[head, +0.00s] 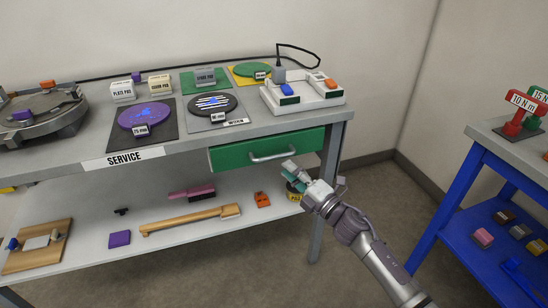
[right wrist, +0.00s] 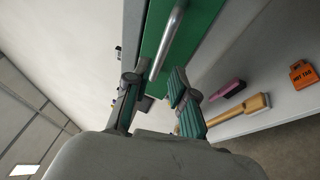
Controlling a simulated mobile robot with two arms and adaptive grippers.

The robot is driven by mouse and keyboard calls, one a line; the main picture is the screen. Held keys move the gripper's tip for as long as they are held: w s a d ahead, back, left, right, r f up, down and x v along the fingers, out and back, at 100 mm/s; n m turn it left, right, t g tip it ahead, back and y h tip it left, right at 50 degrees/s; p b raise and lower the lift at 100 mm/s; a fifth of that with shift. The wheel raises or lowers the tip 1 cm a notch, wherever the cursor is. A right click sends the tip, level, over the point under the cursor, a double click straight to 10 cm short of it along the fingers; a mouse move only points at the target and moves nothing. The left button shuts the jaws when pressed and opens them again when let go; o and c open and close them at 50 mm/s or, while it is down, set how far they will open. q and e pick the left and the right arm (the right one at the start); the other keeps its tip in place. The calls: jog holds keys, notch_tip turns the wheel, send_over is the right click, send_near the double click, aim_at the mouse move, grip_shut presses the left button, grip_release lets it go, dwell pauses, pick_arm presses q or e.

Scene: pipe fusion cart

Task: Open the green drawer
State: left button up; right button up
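The green drawer (head: 233,153) sits under the right part of the grey worktop, below the white board. Its front looks flush with the cart, so it appears closed. A curved metal handle (head: 274,156) is on its front. My right gripper (head: 290,170) is just below and in front of the handle, apart from it. In the right wrist view the green drawer (right wrist: 205,30) and its handle (right wrist: 170,42) lie ahead of the fingertips. My right gripper (right wrist: 155,90) has its fingers spread, with nothing between them. My left gripper is not in view.
The worktop (head: 190,135) holds pads, discs and a white board (head: 303,97). The lower shelf (head: 195,235) holds a wooden-handled tool (head: 190,220) and an orange block (head: 262,200). A blue-framed table (head: 450,185) stands at right. Floor between is clear.

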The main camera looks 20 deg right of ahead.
aim_at(274, 157)
jog(key=x, duration=0.7)
grip_shut()
jog(key=shift+f, duration=0.1)
